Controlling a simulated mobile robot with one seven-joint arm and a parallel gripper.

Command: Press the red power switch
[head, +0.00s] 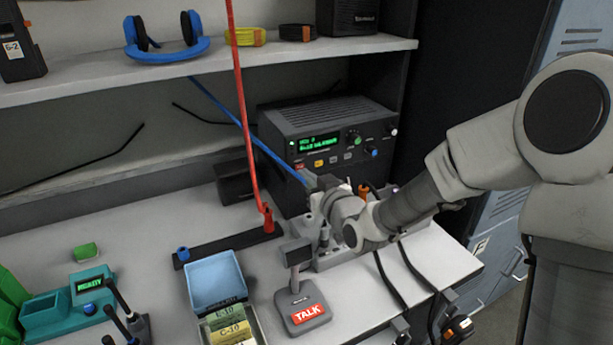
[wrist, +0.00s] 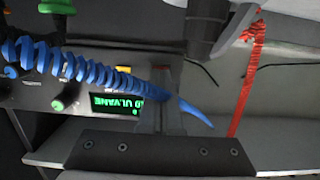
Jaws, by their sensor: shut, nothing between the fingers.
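The radio (head: 325,125) stands at the back of the desk with a lit green display (head: 318,143). A small red control (head: 299,165) shows at the lower left of its front, beside a yellow button (head: 319,162); I cannot tell whether it is the power switch. My gripper (head: 313,188) is just in front of the radio's lower front. In the wrist view my gripper (wrist: 163,80) is shut and empty, beside the upside-down display (wrist: 117,101). No red switch shows clearly there; the blue coiled cord and fingers cover part of the panel.
A blue coiled cord (wrist: 85,72) crosses close to my fingers. A red cord (head: 243,110) hangs to a dark strip (head: 225,245) on the desk. A TALK microphone (head: 302,308) and a blue bin (head: 215,281) stand in front. A shelf (head: 200,66) overhangs the radio.

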